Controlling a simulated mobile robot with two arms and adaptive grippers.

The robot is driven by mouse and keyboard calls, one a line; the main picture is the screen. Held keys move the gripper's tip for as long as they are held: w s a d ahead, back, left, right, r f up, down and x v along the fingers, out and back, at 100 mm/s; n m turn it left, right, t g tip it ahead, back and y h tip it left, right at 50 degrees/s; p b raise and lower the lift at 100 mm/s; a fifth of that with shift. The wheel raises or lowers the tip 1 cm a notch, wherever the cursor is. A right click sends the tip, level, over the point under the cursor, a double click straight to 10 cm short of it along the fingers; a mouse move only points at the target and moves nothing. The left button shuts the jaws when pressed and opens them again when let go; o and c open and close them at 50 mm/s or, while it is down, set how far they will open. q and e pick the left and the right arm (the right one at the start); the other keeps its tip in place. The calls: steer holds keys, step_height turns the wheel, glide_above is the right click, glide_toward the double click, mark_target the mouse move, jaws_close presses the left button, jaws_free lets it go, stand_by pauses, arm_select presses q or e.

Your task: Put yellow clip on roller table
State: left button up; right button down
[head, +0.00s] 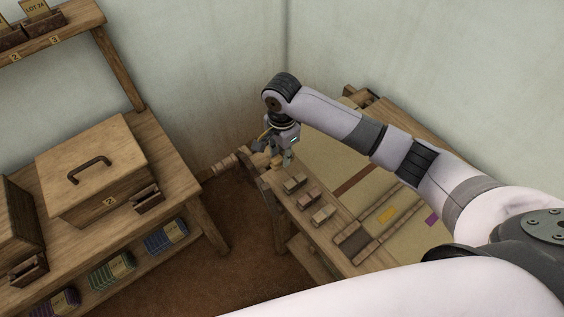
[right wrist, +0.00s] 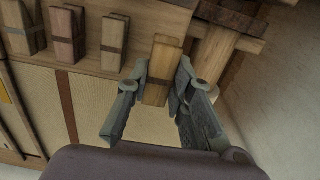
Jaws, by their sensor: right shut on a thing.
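My right gripper (head: 281,160) is at the far left end of the loom table (head: 372,262) in the head view. It points down. In the right wrist view its two fingers (right wrist: 155,95) are shut on a yellowish wooden clip (right wrist: 157,72), one on each side. Whether this clip touches the wood under it, I cannot tell. Three similar wooden clips stand in a row beside it on the plank: one nearest (head: 294,183), a reddish one (head: 308,198) and a paler one (head: 322,215). My left gripper is out of view.
A wooden bench (head: 176,154) with a lidded box (head: 93,160) stands at left. Bundles (head: 112,271) lie on its lower shelf. Stretched cloth (head: 335,167) covers the loom, with a yellow patch (head: 387,214) and a purple one (head: 431,218). Walls close in behind.

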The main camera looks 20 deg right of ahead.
steer(key=shift+f, duration=0.3)
step_height(320, 180, down, 4)
steer(key=shift+r, duration=0.25)
steer(key=shift+f, duration=0.3)
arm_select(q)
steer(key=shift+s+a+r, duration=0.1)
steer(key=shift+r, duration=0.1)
arm_select(e)
steer(key=shift+f, duration=0.1)
steer(key=c, duration=1.4)
jaws_free()
